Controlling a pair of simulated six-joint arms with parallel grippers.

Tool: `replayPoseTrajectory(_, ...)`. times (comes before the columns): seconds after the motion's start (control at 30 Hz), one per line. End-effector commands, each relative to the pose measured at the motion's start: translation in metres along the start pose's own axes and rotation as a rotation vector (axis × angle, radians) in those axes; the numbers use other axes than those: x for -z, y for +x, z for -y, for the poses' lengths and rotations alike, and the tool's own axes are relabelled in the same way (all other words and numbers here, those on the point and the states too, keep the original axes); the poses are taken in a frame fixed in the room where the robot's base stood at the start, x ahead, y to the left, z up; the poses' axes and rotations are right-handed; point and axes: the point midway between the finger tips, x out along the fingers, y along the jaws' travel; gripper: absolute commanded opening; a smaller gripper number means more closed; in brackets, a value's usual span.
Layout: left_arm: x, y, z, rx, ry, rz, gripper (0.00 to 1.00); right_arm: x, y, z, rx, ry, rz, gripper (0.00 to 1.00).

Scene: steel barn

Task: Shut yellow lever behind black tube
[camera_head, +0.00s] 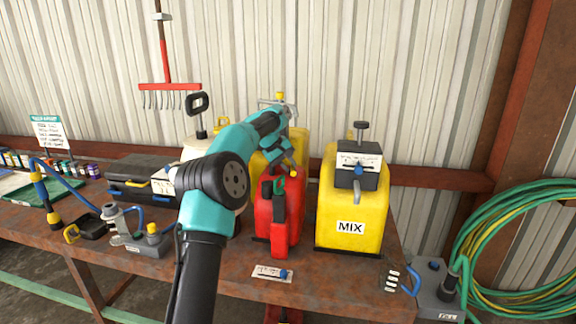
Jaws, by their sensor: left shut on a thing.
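My left arm comes up from the bottom middle and reaches over the bench. Its teal left gripper (284,157) is shut at the front of the yellow container (258,146) in the middle. A small yellow lever end (293,172) shows at the fingertips, and the gripper appears closed on it. The fingers and wrist hide most of the lever and its mount. I cannot make out a black tube there with certainty. My right gripper is out of view.
A red can (263,215) stands just in front of the gripper. A yellow MIX container (335,200) with a grey clamp-topped block is to the right. A white container (196,147) is partly behind my arm. Green hoses (475,240) hang at right. Bare bench (340,285) shows in front.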

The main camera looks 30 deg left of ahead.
Motion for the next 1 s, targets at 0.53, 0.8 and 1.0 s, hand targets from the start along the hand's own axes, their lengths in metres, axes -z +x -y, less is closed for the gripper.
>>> replayPoseTrajectory(0.53, -0.003, 0.003, -0.004, -0.004, 0.001, 0.005, 0.42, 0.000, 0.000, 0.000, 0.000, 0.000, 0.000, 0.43)
replayPoseTrajectory(0.8, -0.002, 0.002, -0.002, -0.002, 0.000, 0.004, 0.42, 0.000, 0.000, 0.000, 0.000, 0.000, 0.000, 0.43)
replayPoseTrajectory(1.0, -0.001, -0.008, -0.002, -0.003, -0.001, 0.001, 0.42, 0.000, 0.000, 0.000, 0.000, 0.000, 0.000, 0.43)
